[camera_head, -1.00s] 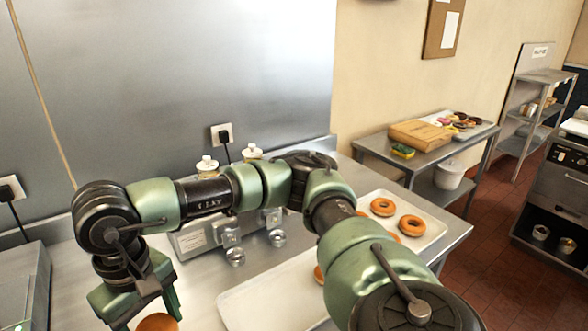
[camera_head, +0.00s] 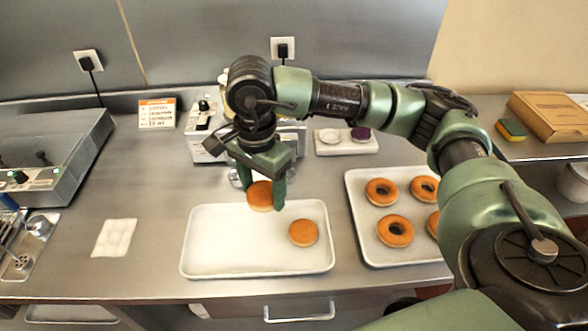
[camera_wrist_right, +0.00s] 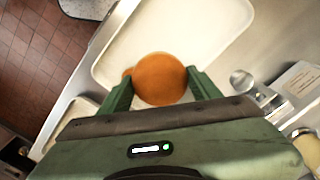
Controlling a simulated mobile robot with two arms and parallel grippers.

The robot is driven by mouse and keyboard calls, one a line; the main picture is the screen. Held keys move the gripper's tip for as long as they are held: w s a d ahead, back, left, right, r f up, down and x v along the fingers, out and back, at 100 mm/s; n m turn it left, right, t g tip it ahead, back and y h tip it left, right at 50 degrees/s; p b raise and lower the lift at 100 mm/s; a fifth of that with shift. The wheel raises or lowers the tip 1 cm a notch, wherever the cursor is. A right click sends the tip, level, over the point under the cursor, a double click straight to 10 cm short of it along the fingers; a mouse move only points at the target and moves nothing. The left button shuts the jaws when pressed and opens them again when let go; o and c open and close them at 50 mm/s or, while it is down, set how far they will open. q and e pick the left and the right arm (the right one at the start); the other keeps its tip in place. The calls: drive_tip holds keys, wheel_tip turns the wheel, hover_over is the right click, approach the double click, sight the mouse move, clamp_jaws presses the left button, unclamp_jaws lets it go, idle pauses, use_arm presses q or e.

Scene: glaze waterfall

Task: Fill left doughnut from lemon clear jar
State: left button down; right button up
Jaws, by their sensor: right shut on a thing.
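My right gripper (camera_head: 262,192) is shut on a round, brown, hole-less doughnut (camera_head: 259,196). It holds it over the back edge of a white tray (camera_head: 215,240). In the right wrist view the held doughnut (camera_wrist_right: 160,78) sits between the fingers. The filling machine (camera_head: 203,112) stands behind, largely hidden by my arm. Its nozzle part (camera_head: 237,178) shows beside the gripper. The jars are hidden in the head view. My left gripper is not in view.
A second tray (camera_head: 365,250) with several ring doughnuts stands to the right. A white holder with a purple item (camera_head: 361,133) is behind. A paper sheet (camera_head: 114,238) lies left, near a fryer-like unit (camera_head: 60,150). The counter's left middle is otherwise clear.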

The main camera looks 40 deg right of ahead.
drive_tip(key=w+d+f+m, duration=0.2)
drive_tip(key=d+f+m, duration=0.1)
drive_tip(key=m, duration=0.6)
drive_tip(key=w+d+f+m+b, duration=0.1)
drive_tip(key=w+d+f+m, duration=0.1)
drive_tip(key=m, duration=0.8)
drive_tip(key=w+d+f+m, duration=0.3)
drive_tip(key=d+f+m, duration=0.1)
drive_tip(key=m, duration=0.6)
drive_tip(key=shift+d+f+b, duration=0.15)
drive_tip(key=shift+d+b, duration=0.15)
drive_tip(key=shift+d, duration=0.5)
drive_tip(key=shift+w+d+b, duration=0.15)
drive_tip(key=shift+w+d, duration=0.25)
drive_tip(key=shift+w, duration=0.25)
drive_tip(key=shift+w+d+b, duration=0.15)
drive_tip(key=shift+w+d, duration=0.2)
drive_tip(key=shift+w, duration=0.25)
drive_tip(key=shift+r, duration=0.2)
